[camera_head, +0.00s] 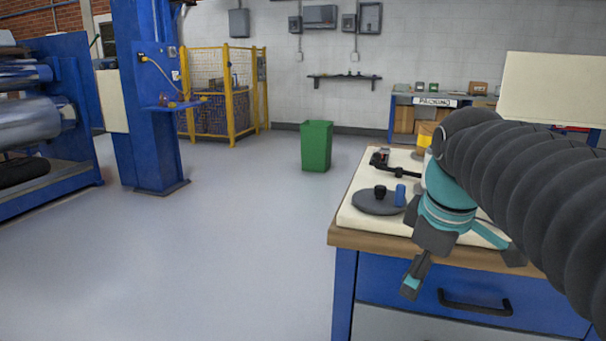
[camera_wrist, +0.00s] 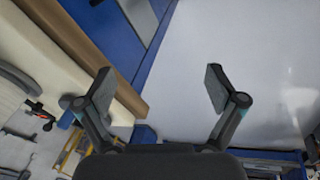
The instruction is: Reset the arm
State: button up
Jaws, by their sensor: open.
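My gripper (camera_head: 463,267) hangs from my arm at the front edge of the workbench in the head view, its fingers pointing down and outward. It is open, with a wide gap between the fingers. In the wrist view my gripper (camera_wrist: 159,82) shows both fingertips apart and nothing between them. My arm (camera_head: 540,190), in a black ribbed sleeve, reaches in from the right and hides part of the bench.
The blue workbench (camera_head: 450,290) has a wooden top with a cream mat (camera_head: 352,219). A grey disc (camera_head: 368,204), a blue cylinder (camera_head: 400,195) and a dark tool (camera_head: 402,173) lie there. A green bin (camera_head: 316,146) stands behind.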

jog(key=s+a+f+m+t, duration=0.2)
jog(key=s+f+m, duration=0.8)
jog(key=f, duration=0.3)
jog(key=shift+a, duration=0.3)
